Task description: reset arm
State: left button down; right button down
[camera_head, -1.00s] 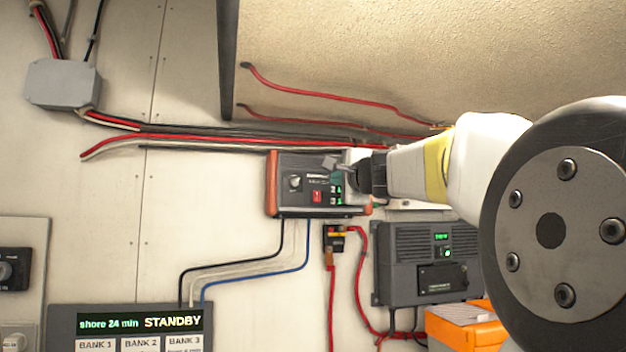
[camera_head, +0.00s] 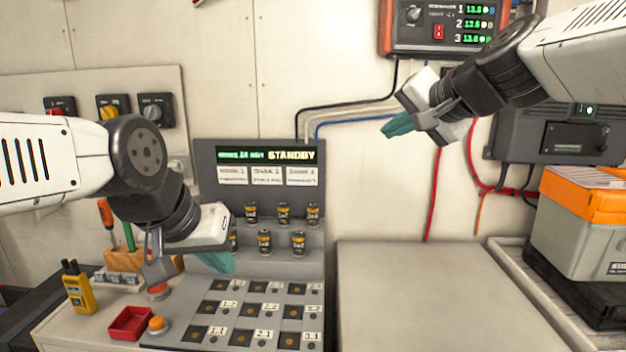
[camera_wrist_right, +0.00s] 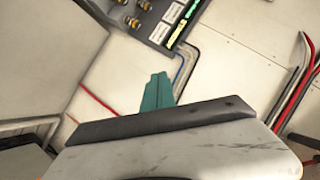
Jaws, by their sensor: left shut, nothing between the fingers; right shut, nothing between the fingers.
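My left gripper (camera_head: 217,262) is in the head view at left, fingers shut and empty, in front of the grey console with the numbered panel (camera_head: 208,342). My right gripper (camera_head: 398,127) is at upper right in the head view, raised in front of the wall, shut with nothing between its teal fingers. In the right wrist view the teal fingertips (camera_wrist_right: 157,90) show pressed together. Neither gripper visibly holds anything.
The console display (camera_head: 266,155) reads STANDBY. Several small cylinders (camera_head: 283,213) stand on its steps. A red tray (camera_head: 131,323), a yellow meter (camera_head: 77,287) and an orange-lidded box (camera_head: 575,230) stand around. The grey surface (camera_head: 430,300) at centre right is bare.

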jog(key=s+f+n+g+h, duration=0.1)
jog(key=s+f+n+g, duration=0.2)
jog(key=s+f, duration=0.4)
jog(key=s+f+n+g+h, duration=0.1)
jog(key=s+f+n+g, duration=0.1)
jog(key=s+f, duration=0.4)
notch_tip(320, 180, down, 6)
jog(key=shift+s+a+r+n+g, duration=0.1)
jog(key=shift+s+a+n+g, duration=0.25)
jog(key=shift+n, duration=0.55)
